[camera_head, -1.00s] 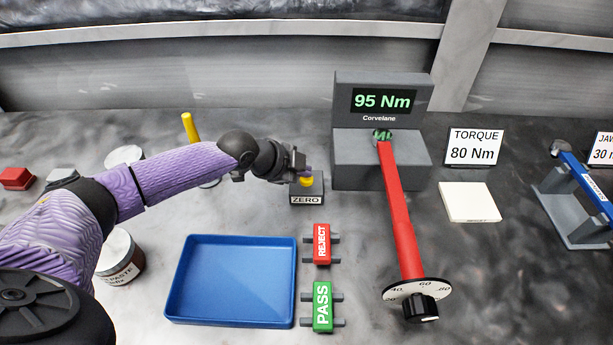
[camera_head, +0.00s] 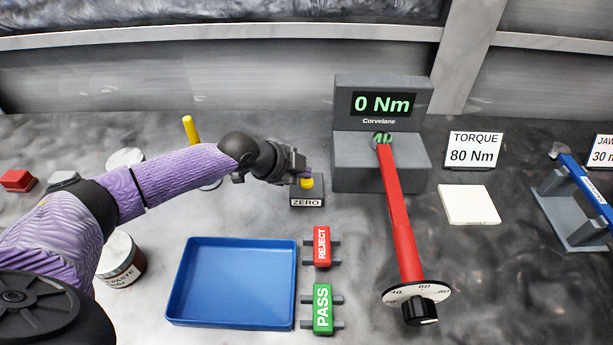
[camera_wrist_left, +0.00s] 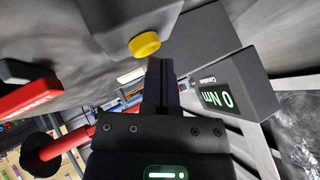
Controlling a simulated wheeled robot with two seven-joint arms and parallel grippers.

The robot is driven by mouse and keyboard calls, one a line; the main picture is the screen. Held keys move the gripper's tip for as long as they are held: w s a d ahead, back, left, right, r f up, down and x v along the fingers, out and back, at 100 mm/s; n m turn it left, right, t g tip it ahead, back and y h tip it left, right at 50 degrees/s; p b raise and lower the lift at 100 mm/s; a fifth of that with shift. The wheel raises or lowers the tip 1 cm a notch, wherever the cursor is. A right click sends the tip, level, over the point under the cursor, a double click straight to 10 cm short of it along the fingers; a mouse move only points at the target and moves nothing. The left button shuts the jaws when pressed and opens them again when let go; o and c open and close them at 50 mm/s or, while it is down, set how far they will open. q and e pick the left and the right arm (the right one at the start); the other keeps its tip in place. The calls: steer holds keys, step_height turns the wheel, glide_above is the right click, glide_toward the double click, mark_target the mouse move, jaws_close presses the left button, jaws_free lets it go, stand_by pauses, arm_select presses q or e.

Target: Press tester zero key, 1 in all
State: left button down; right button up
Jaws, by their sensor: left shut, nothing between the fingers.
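The tester (camera_head: 383,95) is a grey block with a screen (camera_head: 382,104) reading 0 Nm; the wrist view also shows this screen (camera_wrist_left: 216,99). In front of it to the left is a small grey box labelled ZERO (camera_head: 306,202) with a round yellow key (camera_head: 307,183) on top. My left gripper (camera_head: 303,175) is shut and empty, right at the yellow key. In the left wrist view the closed fingertips (camera_wrist_left: 160,64) are close beside the yellow key (camera_wrist_left: 145,44); I cannot tell whether they touch it. My right gripper is not in view.
A red-handled torque wrench (camera_head: 399,220) extends forward from the tester. A blue tray (camera_head: 232,324), a red REJECT block (camera_head: 322,246) and a green PASS block (camera_head: 323,308) lie in front. A white pad (camera_head: 468,204) and a TORQUE 80 Nm card (camera_head: 473,149) are to the right.

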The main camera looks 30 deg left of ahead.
mark_target(302, 181)
arm_select(q)
steer(key=shift+r, duration=0.5)
step_height(302, 181, up, 5)
steer(key=p, duration=0.5)
steer(key=shift+r, duration=0.1)
stand_by(0.4)
